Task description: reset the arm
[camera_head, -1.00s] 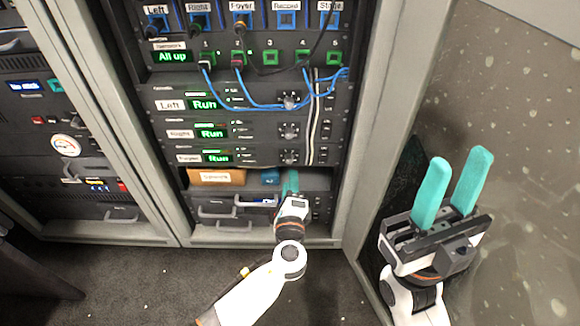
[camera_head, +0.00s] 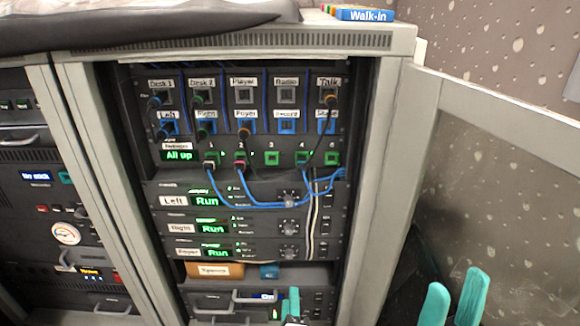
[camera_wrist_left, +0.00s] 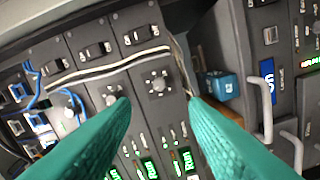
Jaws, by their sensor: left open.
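My left gripper (camera_head: 293,294) is at the bottom of the head view, in front of the rack's lower part, with only a teal finger tip and a little of its body showing. In the left wrist view its two teal fingers (camera_wrist_left: 158,104) are spread apart with nothing between them. The rack's modules with knobs and green Run displays lie beyond them. My right gripper (camera_head: 458,284) is at the lower right of the head view, its two teal fingers apart and empty. Its body is below the frame.
The open rack (camera_head: 376,180) holds a patch panel (camera_head: 222,128) with blue cables looping out in front. A cardboard box (camera_head: 214,271) and a blue box (camera_head: 269,271) sit on its shelf, with drawer handles below. A grey speckled panel (camera_head: 500,190) stands at right.

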